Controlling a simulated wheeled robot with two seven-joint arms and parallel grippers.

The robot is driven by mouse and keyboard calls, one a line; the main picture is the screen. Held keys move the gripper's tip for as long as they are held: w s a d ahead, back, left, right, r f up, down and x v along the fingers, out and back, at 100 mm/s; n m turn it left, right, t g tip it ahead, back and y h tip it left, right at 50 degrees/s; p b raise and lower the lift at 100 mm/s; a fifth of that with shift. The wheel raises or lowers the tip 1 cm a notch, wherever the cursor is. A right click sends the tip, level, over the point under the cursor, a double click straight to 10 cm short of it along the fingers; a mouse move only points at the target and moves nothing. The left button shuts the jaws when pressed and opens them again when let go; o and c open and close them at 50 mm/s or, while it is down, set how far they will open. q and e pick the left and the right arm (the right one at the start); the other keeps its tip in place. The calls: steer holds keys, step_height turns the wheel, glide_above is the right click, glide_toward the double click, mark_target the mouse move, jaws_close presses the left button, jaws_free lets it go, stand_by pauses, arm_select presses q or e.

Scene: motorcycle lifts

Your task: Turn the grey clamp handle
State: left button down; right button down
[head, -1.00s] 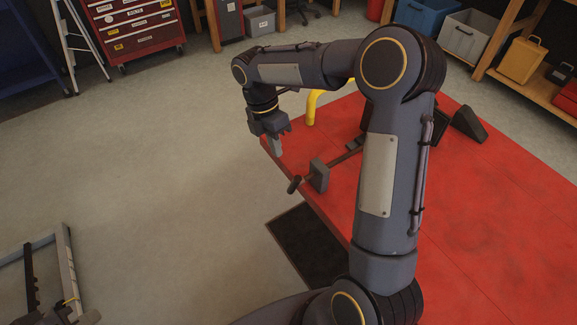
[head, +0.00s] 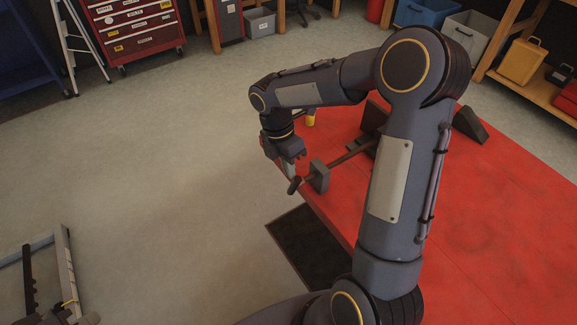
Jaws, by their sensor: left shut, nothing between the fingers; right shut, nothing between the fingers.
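A clamp sits at the left edge of the red lift table (head: 480,215). Its upright grey jaw block (head: 319,177) is in front of a dark bar running to the back right. The dark grey clamp handle (head: 294,186) sticks out just left of the block, past the table edge, tilted. My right gripper (head: 285,170) points down, shut and empty, right above and beside the handle. I cannot tell whether its fingertips touch the handle. My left gripper is not in view.
A yellow post (head: 310,118) on the table is partly hidden behind my wrist. Dark wedge blocks (head: 469,124) stand farther back. A black mat (head: 308,246) lies below the table edge. A grey metal frame (head: 68,268) is at lower left. The floor between is clear.

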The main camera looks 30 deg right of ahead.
steer(key=shift+s+t, duration=0.2)
steer(key=shift+t, duration=0.1)
steer(key=shift+s+t+b, duration=0.25)
steer(key=shift+t+b, duration=0.15)
steer(key=shift+b, duration=0.2)
